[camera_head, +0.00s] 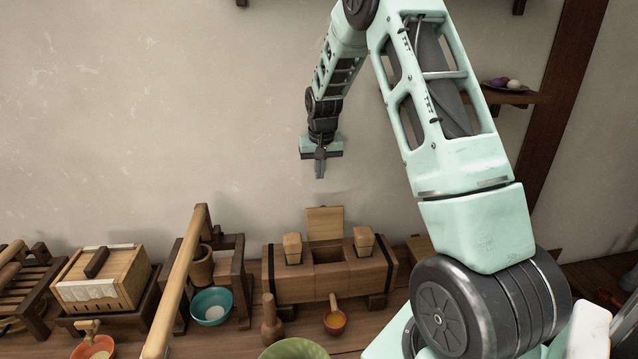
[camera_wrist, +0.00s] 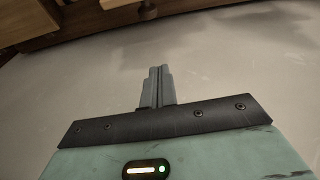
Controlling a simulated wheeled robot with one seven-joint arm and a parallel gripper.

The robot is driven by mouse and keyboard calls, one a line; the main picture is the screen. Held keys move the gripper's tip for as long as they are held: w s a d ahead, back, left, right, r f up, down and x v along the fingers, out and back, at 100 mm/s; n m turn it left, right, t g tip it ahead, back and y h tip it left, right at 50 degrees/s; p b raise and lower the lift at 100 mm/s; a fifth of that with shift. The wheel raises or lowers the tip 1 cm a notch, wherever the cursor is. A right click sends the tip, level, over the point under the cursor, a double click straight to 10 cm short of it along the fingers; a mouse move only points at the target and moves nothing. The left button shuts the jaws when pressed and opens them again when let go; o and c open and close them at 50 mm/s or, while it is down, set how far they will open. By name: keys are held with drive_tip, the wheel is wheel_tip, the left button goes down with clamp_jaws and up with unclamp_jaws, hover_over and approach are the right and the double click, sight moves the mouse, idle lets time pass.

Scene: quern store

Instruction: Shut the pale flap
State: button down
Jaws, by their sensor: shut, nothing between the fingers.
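The pale flap (camera_head: 325,223) stands upright, open, at the back of a long wooden box (camera_head: 310,287) with dark bands. The box's square opening lies in front of the flap, between two light wooden blocks. My gripper (camera_head: 320,176) points down in front of the wall, above the flap and apart from it. Its fingers are together and empty; in the wrist view the closed fingers (camera_wrist: 160,70) point toward the bare wall. The flap cannot be made out in the wrist view.
A wooden pestle (camera_head: 270,322) and a small orange bowl with a handle (camera_head: 335,322) stand before the box. A long pole (camera_head: 178,285), a teal bowl (camera_head: 211,306) and a lidded box (camera_head: 103,278) are to the left. A shelf (camera_head: 515,97) is at upper right.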

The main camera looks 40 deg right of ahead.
sight(324, 221)
wheel_tip(324, 221, down, 8)
drive_tip(key=s+a+p, duration=0.1)
drive_tip(key=p, duration=0.3)
drive_tip(key=shift+s+a, duration=0.2)
drive_tip(key=shift+s, duration=0.15)
